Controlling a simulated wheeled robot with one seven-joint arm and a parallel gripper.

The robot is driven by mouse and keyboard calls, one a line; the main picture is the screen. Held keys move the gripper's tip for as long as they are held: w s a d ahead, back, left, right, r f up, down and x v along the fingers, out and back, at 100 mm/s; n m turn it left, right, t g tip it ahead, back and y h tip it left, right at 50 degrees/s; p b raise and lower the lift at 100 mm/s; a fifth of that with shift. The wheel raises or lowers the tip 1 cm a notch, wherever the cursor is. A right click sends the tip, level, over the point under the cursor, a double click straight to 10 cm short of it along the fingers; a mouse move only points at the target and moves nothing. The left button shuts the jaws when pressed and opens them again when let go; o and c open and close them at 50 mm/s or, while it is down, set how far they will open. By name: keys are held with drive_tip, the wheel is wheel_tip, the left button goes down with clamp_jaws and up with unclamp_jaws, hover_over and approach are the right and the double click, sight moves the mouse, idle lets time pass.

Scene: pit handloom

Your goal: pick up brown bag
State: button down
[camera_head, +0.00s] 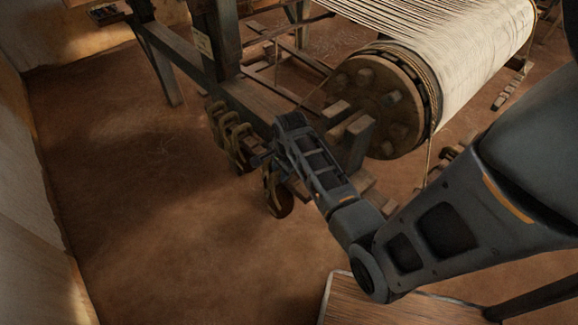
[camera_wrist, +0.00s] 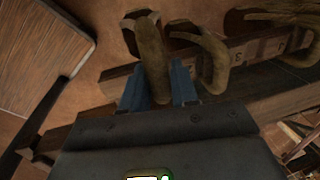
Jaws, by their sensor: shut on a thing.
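The brown bag (camera_wrist: 152,58) shows in the wrist view as a thick, curved, olive-brown shape, more like a loop or hook than a full bag. It stands between the two blue fingers of my gripper (camera_wrist: 160,88), which are shut on it. In the head view my gripper (camera_head: 264,160) is at the end of the wooden beam, and a brown looped shape (camera_head: 278,194) hangs just below it. My gripper hides part of this shape. I cannot tell whether the bag is free of the beam.
Similar brown curved shapes (camera_wrist: 214,62) sit alongside on a marked wooden rail (camera_wrist: 262,46); they also hang left of my gripper (camera_head: 230,132). The loom's round beam end (camera_head: 376,104) stands close on the right. A wooden board (camera_head: 375,300) lies in front. The floor at left is clear.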

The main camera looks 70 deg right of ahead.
drive_tip(key=w+a+b, duration=0.1)
drive_tip(key=w+a, duration=0.6)
drive_tip(key=a, duration=0.4)
drive_tip(key=shift+a+b, duration=0.15)
drive_tip(key=shift+b, duration=0.15)
drive_tip(key=shift+r, duration=0.1)
